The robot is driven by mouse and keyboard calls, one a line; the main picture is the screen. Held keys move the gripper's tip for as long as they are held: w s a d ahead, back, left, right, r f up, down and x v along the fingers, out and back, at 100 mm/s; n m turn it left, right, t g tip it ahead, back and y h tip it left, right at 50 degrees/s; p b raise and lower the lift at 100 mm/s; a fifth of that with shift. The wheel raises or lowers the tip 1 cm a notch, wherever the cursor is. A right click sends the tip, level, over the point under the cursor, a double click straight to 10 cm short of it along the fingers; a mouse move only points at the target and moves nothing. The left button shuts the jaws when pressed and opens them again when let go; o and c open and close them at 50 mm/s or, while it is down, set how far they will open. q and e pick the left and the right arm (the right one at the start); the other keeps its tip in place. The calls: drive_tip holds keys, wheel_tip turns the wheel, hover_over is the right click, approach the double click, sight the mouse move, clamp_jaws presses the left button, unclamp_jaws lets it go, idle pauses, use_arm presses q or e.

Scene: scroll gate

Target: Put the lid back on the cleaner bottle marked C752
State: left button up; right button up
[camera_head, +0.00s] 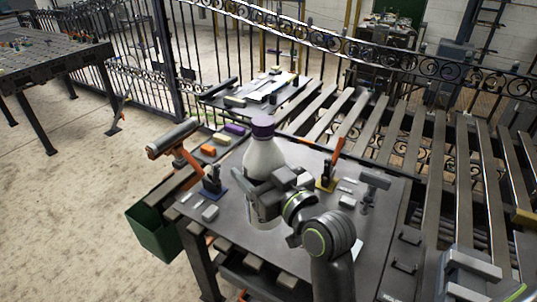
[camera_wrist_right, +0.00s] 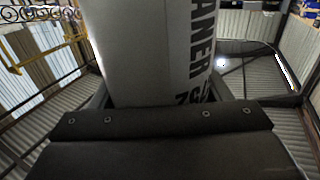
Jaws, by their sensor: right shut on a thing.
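A white bottle (camera_head: 263,158) with a purple top (camera_head: 263,126) stands upright at the workbench in the head view. The purple top sits at its neck; I cannot tell whether it is a separate lid or how firmly it is seated. My right gripper (camera_head: 262,196) is shut on the bottle's lower body. In the right wrist view the bottle (camera_wrist_right: 150,50) fills the middle, with "…ANER" in dark letters along its right side; the marking beside it is cut off by the gripper. The bottle's top is outside that view. My left gripper is not in view.
The workbench (camera_head: 225,232) holds small blocks, among them an orange one (camera_head: 208,150), plus a blue-based stand (camera_head: 213,183) and a yellow-based stand (camera_head: 326,181). A green bin (camera_head: 155,232) hangs at its left. Slatted rails (camera_head: 400,135) and a scrolled fence (camera_head: 225,50) lie behind.

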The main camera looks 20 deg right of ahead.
drive_tip(key=s+a+f+n+g+y, duration=0.2)
drive_tip(key=a+f+n+g+y, duration=0.2)
drive_tip(key=a, duration=0.3)
drive_tip(key=s+a+f+n+g+y, duration=0.2)
drive_tip(key=a+f+n+g+y, duration=0.1)
drive_tip(key=a+n+g+y, duration=0.2)
drive_tip(key=a+y, duration=0.2)
drive_tip(key=shift+s+f+n+y, duration=0.3)
drive_tip(key=shift+s+f+n, duration=0.05)
drive_tip(key=shift+n, duration=0.05)
drive_tip(key=shift+d, duration=0.1)
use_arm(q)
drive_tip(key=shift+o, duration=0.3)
use_arm(e)
drive_tip(key=c, duration=0.4)
drive_tip(key=shift+o, duration=0.2)
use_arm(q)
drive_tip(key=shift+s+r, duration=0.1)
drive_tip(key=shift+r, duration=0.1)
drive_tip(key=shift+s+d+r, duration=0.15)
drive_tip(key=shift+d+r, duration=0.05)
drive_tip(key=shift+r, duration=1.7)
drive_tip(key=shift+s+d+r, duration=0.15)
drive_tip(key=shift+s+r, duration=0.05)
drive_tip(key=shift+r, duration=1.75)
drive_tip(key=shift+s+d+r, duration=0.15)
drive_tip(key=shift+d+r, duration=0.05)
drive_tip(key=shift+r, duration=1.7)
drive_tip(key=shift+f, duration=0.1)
